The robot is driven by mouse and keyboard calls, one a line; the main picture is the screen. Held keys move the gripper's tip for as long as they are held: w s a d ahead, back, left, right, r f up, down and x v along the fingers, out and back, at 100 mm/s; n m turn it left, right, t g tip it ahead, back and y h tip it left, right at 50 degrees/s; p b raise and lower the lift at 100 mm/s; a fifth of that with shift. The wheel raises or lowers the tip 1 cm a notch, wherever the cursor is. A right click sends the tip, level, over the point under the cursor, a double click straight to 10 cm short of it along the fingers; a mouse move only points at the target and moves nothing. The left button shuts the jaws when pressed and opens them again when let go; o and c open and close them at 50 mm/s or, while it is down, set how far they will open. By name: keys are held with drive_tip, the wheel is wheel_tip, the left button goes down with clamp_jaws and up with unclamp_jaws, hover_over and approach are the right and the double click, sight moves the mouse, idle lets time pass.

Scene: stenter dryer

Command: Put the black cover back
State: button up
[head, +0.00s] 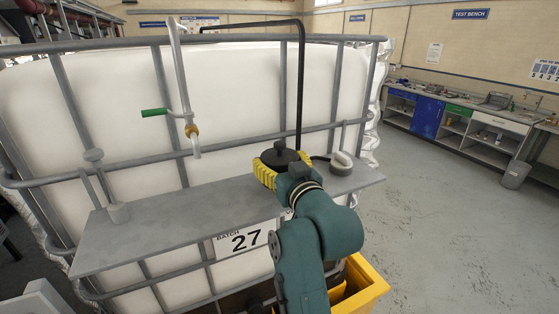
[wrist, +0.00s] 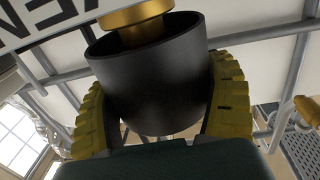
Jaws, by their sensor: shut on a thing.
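The black cover (head: 281,156) is in my gripper (head: 281,170), over the right part of the grey shelf in front of the caged white tank. The yellow fingers sit on either side of it. In the wrist view the cover (wrist: 150,85) is a black cup held between the two yellow fingers of my gripper (wrist: 160,110). A brass fitting (wrist: 138,18) shows at the cup's open mouth and overlaps it. I cannot tell how deep it goes in, or whether they touch. The head view hides the fitting.
A black pipe (head: 301,90) rises close behind. A green-handled tap (head: 190,125) hangs to the left. A yellow bin (head: 365,285) stands below right.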

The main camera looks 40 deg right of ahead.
drive_tip(key=o, duration=1)
drive_tip(key=r+b+v, duration=0.1)
drive_tip(key=b+v, duration=0.2)
drive_tip(key=v, duration=0.9)
drive_tip(key=s+a+r+n+t+y, duration=0.1)
drive_tip(key=a+t+y, duration=0.1)
drive_tip(key=a, duration=0.6)
drive_tip(key=s+a+n+t+y, duration=0.1)
drive_tip(key=s+a+y, duration=0.1)
drive_tip(key=a, duration=0.7)
drive_tip(key=s+a+r+n+t+y, duration=0.1)
drive_tip(key=a+n+t+y, duration=0.1)
drive_tip(key=a, duration=0.6)
drive_tip(key=shift+s+a+r+t, duration=0.3)
drive_tip(key=shift+s+r, duration=0.05)
drive_tip(key=shift+s, duration=0.05)
wheel_tip(320, 180, up, 7)
drive_tip(key=p, duration=0.7)
